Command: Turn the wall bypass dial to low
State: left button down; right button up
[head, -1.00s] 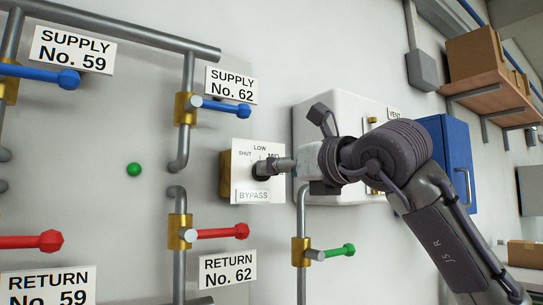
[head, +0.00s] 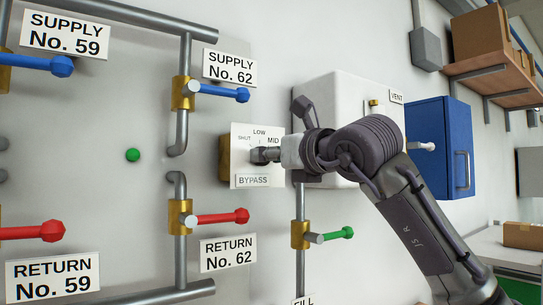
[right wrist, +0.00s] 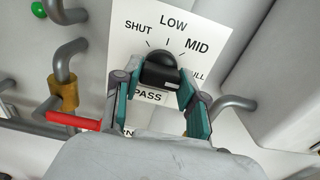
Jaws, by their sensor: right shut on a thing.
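The bypass dial is a black knob (right wrist: 160,70) on a white plate (right wrist: 125,62) marked SHUT, LOW, MID and a partly hidden FULL. In the head view the plate (head: 250,170) is on the wall between the supply and return No. 62 signs. My right gripper (right wrist: 158,88) is shut on the knob, one finger on each side. It also shows in the head view (head: 266,155), reaching in from the right. The knob's body stands roughly below the LOW mark, but I cannot tell exactly which mark it points to. My left gripper is not in view.
A red-handled return valve (head: 222,217), a blue-handled supply valve (head: 220,91) and a green-handled valve (head: 330,236) are close around the plate. A white wall box (head: 335,95) stands behind my right arm. A blue cabinet (head: 440,140) is farther right.

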jog(key=shift+n, duration=0.3)
jog(key=n+b, duration=0.1)
jog(key=n, duration=1.5)
jog(key=shift+n+b, duration=0.3)
jog(key=shift+n, duration=0.4)
jog(key=o, duration=1.1)
jog(key=shift+o, duration=0.2)
